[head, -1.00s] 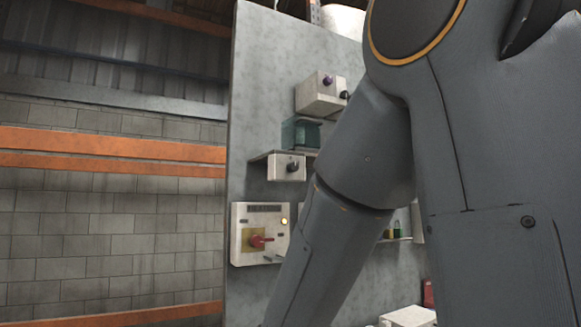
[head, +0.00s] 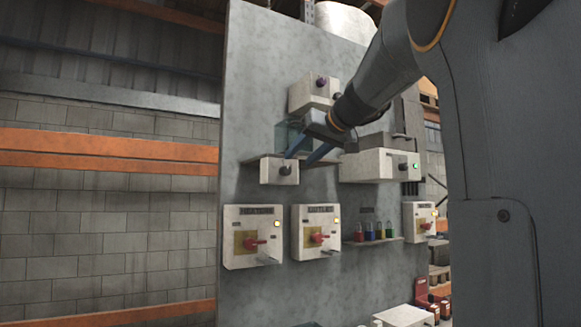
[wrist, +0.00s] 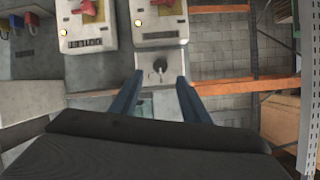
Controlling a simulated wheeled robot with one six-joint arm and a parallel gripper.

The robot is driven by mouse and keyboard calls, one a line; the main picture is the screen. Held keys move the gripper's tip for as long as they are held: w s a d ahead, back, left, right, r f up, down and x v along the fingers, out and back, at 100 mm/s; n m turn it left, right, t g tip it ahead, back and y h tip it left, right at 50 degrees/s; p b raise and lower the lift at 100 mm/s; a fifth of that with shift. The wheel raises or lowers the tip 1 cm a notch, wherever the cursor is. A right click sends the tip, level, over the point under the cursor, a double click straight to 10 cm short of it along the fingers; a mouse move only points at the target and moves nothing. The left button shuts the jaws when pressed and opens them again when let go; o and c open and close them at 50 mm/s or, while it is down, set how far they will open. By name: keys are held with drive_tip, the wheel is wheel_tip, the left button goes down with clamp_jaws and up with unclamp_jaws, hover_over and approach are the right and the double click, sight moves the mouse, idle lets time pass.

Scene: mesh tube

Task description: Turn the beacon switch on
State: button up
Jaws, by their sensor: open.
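Several switches are on the grey panel (head: 245,110), and I cannot tell by label which is the beacon's. A small white box with a black knob (head: 287,169) sits at the shelf's front edge; the knob also shows in the wrist view (wrist: 160,66). Below are two white boxes with red rotary handles, the left handle (head: 254,244) and the right handle (head: 319,239), each with a lit yellow lamp. My gripper (head: 301,158) is open and empty, its blue fingers just above and behind the black-knob box. In the wrist view the knob lies beyond and between the fingertips (wrist: 158,84).
A white box with a purple knob (head: 314,92) is above; a long white box with a green lamp (head: 378,165) is to the right. Small coloured padlocks or bottles (head: 377,232) stand on a lower shelf. Another red-handled box (head: 418,222) is further right.

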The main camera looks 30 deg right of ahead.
sight(288, 169)
drive_tip(key=p+x, duration=0.1)
drive_tip(key=x, duration=0.6)
drive_tip(key=shift+s+f+p, duration=0.1)
drive_tip(key=shift+p, duration=0.25)
drive_tip(key=shift+c, duration=0.4)
drive_tip(key=c, duration=0.9)
